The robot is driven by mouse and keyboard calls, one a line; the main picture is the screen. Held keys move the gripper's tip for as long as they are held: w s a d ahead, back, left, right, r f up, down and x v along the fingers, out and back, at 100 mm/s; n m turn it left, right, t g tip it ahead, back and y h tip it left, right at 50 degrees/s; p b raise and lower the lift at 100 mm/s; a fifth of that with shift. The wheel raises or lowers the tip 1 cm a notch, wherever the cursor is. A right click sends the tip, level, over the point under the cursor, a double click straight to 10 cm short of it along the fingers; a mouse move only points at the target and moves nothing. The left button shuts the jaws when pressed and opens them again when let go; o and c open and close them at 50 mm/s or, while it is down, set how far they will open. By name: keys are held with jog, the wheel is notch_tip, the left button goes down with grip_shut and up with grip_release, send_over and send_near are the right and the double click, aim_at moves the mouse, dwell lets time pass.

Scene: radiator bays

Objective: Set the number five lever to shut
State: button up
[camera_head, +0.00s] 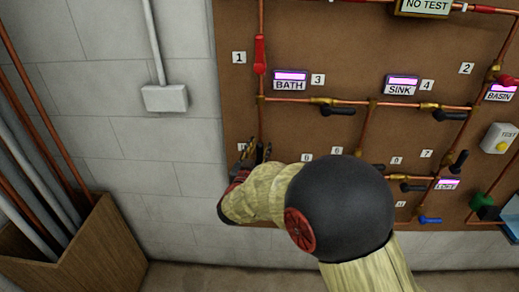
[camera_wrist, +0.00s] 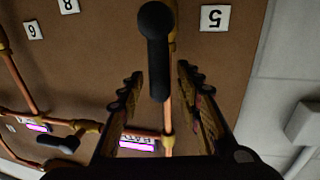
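The number five tag (camera_wrist: 215,18) shows upside down in the wrist view. Beside it is a black lever (camera_wrist: 156,52), its handle lying roughly along a copper pipe (camera_wrist: 169,115). My gripper (camera_wrist: 160,72) is open, with one finger on each side of the handle. I cannot tell whether either finger touches it. In the head view my gripper (camera_head: 257,155) is at the lower left of the brown board, and my arm hides most of this lever there.
The board (camera_head: 345,55) carries copper pipes and several other levers, including a red one (camera_head: 259,54) above and a black one (camera_head: 338,109) to the right. A BATH label (camera_head: 289,85) is close by. A wooden bin of pipes (camera_head: 90,255) stands at left.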

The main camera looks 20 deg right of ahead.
jog(key=shift+c, duration=0.6)
jog(key=c, duration=0.7)
grip_shut()
